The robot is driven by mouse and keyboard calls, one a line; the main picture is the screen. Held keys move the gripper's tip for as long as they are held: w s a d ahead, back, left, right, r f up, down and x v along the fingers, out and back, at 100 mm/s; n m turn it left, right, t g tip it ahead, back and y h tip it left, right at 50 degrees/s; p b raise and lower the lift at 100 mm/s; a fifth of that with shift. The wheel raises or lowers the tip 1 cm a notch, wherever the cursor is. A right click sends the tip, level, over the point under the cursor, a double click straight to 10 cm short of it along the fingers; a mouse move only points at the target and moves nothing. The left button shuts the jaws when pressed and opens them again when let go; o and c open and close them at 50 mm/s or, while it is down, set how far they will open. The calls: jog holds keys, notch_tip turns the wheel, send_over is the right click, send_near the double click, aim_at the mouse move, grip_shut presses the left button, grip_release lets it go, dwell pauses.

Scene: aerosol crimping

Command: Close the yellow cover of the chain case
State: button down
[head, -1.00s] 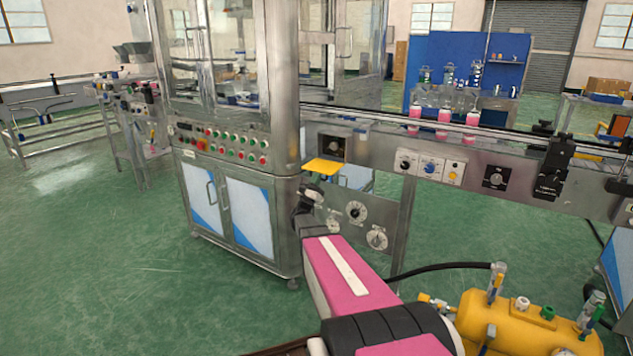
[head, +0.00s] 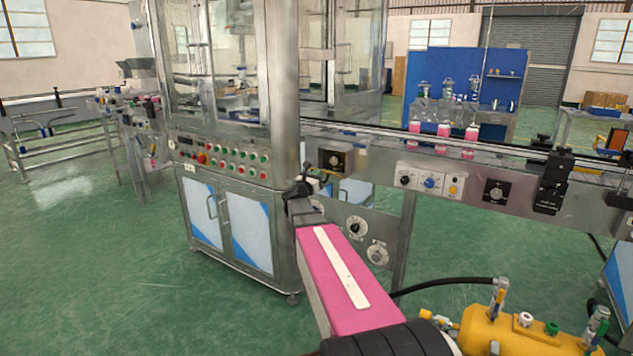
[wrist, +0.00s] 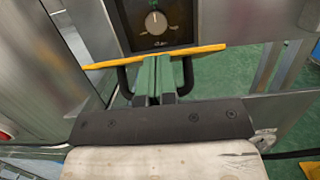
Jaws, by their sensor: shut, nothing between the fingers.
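The yellow cover (wrist: 105,65) shows in the wrist view as a thin, nearly edge-on strip across the picture, just below a black knob panel. My gripper (wrist: 163,62) is shut and empty, with its fingertips at the strip's edge; whether they touch it I cannot tell. In the head view my gripper (head: 309,178) is in front of the machine frame beside the knob panel (head: 335,161). The cover's broad face does not show there; my gripper and wrist hide most of that spot. The chain case itself is not clearly visible.
A steel cabinet (head: 228,215) with buttons stands to the left of my gripper. A conveyor (head: 430,165) with dials runs to the right. A yellow tank (head: 500,332) with a black hose lies at the lower right. Green floor is open at the left.

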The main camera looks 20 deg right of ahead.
aim_at(330, 149)
jog(key=shift+w+d+r, duration=0.2)
jog(key=shift+d+r, duration=0.05)
jog(key=shift+r, duration=0.25)
jog(key=shift+w+d+r, duration=0.15)
jog(key=shift+d+r, duration=0.1)
jog(key=shift+r, duration=0.3)
jog(key=shift+w+d+r, duration=0.2)
jog(key=shift+d+r, duration=0.05)
jog(key=shift+r, duration=0.25)
jog(key=shift+w+d+r+g+y, duration=0.45)
jog(key=shift+r+y, duration=0.1)
jog(key=shift+r, duration=0.1)
jog(key=shift+w+d+r+g+y, duration=0.3)
jog(key=shift+d+r+g+y, duration=0.15)
jog(key=shift+r+y, duration=0.15)
jog(key=shift+w+d+r, duration=0.9)
jog(key=shift+w+d, duration=0.1)
jog(key=shift+d, duration=0.2)
jog(key=shift+w+d+r, duration=0.3)
jog(key=shift+w+d, duration=0.2)
jog(key=shift+d, duration=0.15)
jog(key=shift+w+d+r, duration=0.25)
jog(key=shift+w+d, duration=0.2)
jog(key=shift+d, duration=0.2)
